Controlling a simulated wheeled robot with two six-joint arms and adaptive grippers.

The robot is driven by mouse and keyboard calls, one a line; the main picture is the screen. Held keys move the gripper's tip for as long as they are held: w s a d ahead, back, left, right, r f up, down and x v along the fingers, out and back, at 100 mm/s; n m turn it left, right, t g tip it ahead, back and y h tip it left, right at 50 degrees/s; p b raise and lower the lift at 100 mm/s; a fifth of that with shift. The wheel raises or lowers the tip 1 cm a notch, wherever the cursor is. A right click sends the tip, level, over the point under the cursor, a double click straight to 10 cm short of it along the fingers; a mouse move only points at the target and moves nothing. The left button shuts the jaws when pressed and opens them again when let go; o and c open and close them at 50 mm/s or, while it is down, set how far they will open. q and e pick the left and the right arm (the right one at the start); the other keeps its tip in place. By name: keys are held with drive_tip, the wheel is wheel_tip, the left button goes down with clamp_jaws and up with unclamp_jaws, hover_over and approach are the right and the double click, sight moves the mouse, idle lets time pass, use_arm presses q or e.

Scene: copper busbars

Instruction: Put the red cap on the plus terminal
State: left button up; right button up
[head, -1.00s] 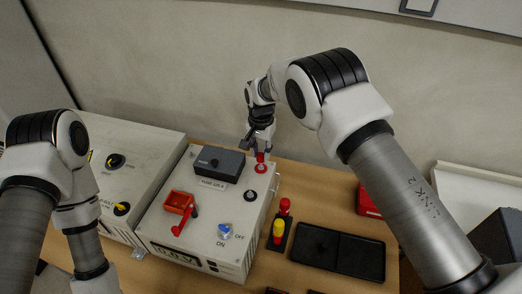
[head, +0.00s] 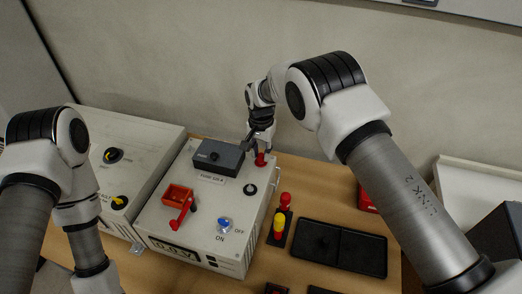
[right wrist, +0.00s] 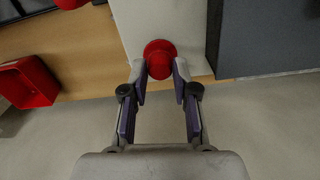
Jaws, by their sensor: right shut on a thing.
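My right gripper (head: 262,150) points down at the back right corner of the white box (head: 155,222), shut on the red cap (head: 261,160). In the right wrist view the right gripper's fingertips (right wrist: 161,70) are on either side of the red cap (right wrist: 160,66), above a wider red round rim. The cap sits at the red plus terminal's place and hides most of it. I cannot tell if it is fully seated. My left gripper is out of view; only its arm shows at the left.
A dark fuse block (head: 218,156) stands close left of the right gripper. A black knob (head: 250,189) is in front. A stand with a red piece (head: 285,200) and a yellow piece (head: 279,222) is beside the box. A black tray (head: 362,252) lies right.

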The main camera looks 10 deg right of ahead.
drive_tip(key=shift+f, duration=0.25)
drive_tip(key=o, duration=1)
wheel_tip(320, 180, up, 6)
drive_tip(key=p, duration=0.4)
drive_tip(key=shift+r, duration=0.1)
